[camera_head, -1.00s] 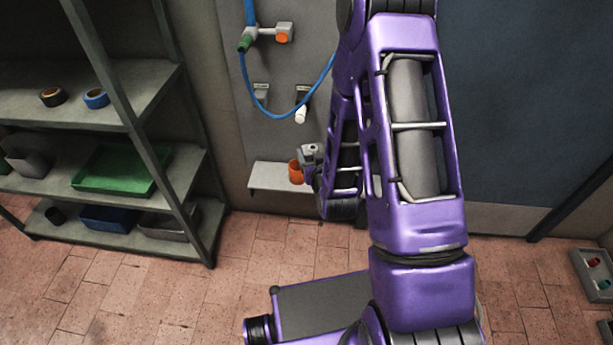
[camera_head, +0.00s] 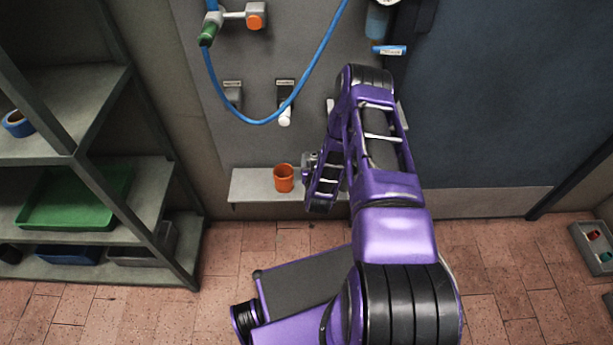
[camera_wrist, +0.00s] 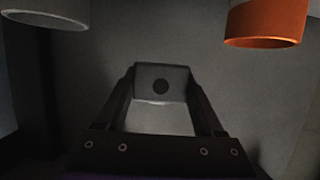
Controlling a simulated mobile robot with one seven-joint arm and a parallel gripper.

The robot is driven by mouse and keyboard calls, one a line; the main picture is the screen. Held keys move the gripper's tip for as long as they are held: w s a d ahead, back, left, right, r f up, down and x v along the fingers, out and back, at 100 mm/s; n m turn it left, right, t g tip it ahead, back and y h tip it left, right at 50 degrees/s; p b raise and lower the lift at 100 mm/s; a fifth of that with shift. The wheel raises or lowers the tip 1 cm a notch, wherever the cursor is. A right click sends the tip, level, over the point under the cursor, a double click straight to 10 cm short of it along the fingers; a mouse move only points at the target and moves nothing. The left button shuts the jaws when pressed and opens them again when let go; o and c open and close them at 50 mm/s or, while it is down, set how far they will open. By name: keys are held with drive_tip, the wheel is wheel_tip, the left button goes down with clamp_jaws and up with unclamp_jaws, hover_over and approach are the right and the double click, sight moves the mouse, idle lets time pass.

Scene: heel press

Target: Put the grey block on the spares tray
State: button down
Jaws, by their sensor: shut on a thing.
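In the wrist view, my gripper (camera_wrist: 161,98) has its two fingers closed on the grey block (camera_wrist: 147,73), which shows a dark round spot on its face. In the head view my arm hides the block and most of the gripper; a grey part of the arm's end (camera_head: 310,164) shows just right of the orange cup, above the wall ledge. I cannot tell which tray is the spares tray: a green tray (camera_head: 75,197) lies on the middle shelf, with a blue tray (camera_head: 68,254) and a grey one (camera_head: 145,250) below.
The orange cup (camera_head: 284,178) stands on the pale wall ledge (camera_head: 248,187) and shows in the wrist view (camera_wrist: 265,22). A white round-rimmed thing (camera_wrist: 45,12) is at the wrist view's upper left. A blue hose (camera_head: 222,108) loops over the board. The shelf rack (camera_head: 160,240) stands left.

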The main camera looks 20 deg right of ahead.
drive_tip(key=f, duration=0.2)
drive_tip(key=f+b, duration=0.1)
drive_tip(key=f, duration=0.4)
drive_tip(key=shift+w+d+f, duration=0.1)
drive_tip(key=shift+w+d, duration=0.1)
drive_tip(key=shift+d, duration=0.2)
drive_tip(key=shift+f+b, duration=0.75)
drive_tip(key=shift+f, duration=1.3)
drive_tip(key=shift+f, duration=0.15)
unclamp_jaws()
